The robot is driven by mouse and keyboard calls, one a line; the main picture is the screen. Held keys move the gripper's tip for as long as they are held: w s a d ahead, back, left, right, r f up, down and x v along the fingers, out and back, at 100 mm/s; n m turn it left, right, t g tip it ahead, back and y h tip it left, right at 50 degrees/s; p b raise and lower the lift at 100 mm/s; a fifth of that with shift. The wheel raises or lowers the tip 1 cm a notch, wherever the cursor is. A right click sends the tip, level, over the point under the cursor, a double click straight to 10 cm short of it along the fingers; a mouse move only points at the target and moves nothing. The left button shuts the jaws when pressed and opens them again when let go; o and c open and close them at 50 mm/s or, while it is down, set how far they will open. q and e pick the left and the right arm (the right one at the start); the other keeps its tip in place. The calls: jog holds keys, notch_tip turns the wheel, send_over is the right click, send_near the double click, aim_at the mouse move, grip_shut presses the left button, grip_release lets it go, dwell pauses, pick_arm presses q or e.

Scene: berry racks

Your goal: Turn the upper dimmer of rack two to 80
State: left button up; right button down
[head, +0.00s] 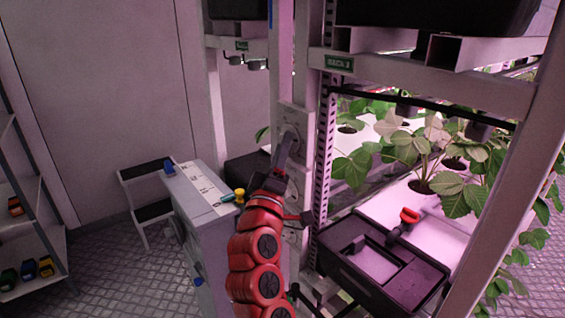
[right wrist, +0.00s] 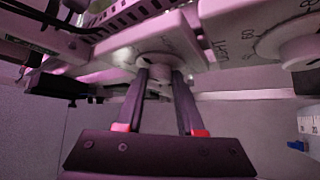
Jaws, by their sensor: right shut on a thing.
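The upper dimmer (head: 293,113) is on a pale plate on the upright of rack two, below the green rack sign (head: 338,63). My right gripper (head: 287,137) reaches up to it and hides most of its knob. In the right wrist view my right gripper (right wrist: 160,82) is shut on the dimmer's white knob (right wrist: 156,62), one finger on each side. The dial's setting cannot be read. Another white knob with a marked scale shows at the right wrist view's right edge (right wrist: 302,52). My left gripper is not in view.
A white cabinet (head: 205,190) and a step stool (head: 148,200) stand left.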

jog(key=c, duration=0.5)
grip_release()
jog(key=b+v, duration=0.3)
jog(key=v, duration=1.4)
jog(key=shift+s+b, duration=0.25)
jog(key=shift+b, duration=0.1)
